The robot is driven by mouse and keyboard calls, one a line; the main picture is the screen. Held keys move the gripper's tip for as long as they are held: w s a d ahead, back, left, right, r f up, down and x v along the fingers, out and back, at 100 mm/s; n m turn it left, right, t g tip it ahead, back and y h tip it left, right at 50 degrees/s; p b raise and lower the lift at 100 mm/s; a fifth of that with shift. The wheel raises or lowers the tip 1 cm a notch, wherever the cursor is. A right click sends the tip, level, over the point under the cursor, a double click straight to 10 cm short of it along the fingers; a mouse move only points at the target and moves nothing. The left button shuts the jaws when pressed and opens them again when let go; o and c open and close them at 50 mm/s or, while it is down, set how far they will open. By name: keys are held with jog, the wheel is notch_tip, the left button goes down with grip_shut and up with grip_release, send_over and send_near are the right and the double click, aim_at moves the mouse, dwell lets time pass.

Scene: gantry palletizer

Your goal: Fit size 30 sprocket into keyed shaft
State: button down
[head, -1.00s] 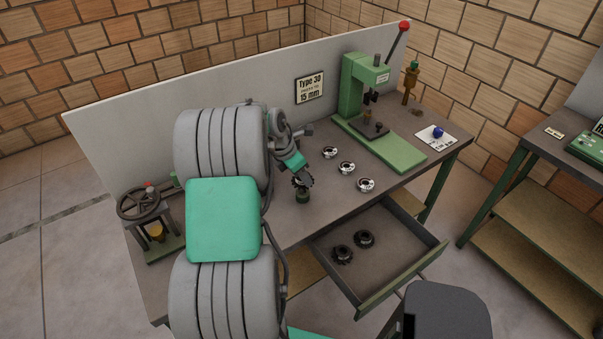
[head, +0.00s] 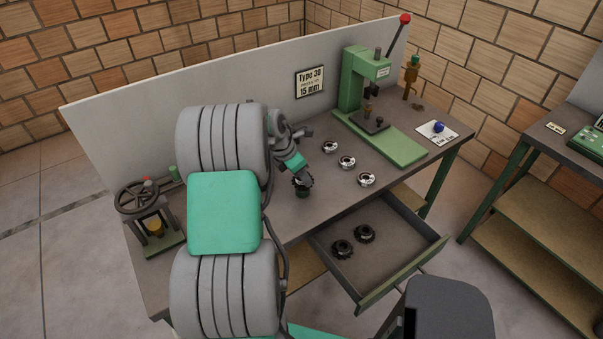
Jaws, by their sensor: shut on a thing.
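A dark toothed sprocket (head: 302,180) is in my gripper (head: 298,170) near the middle of the bench. My gripper is shut on it and comes down at a slant from the upper left. A small green stand (head: 302,194) is directly below the sprocket, partly covered by it. The keyed shaft cannot be made out; the sprocket hides the top of the stand. I cannot tell whether the sprocket touches the stand. Two more dark sprockets, a near one (head: 342,249) and a far one (head: 365,234), lie in the open drawer (head: 390,272).
Three silver collars (head: 347,162) lie on the bench (head: 285,220) right of my gripper. A green arbor press (head: 353,80) stands behind them. A sign (head: 310,81) reads "Type 30" and "15 mm". A handwheel device (head: 145,205) stands at the left end.

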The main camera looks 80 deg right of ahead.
jog(key=shift+f+b, duration=0.5)
jog(key=shift+f, duration=0.55)
jog(key=c, duration=0.7)
grip_release()
jog(key=b+v, duration=0.1)
jog(key=v, duration=0.6)
jog(key=shift+w+a+r, duration=0.1)
jog(key=shift+a+r, duration=0.05)
jog(key=shift+r, duration=0.2)
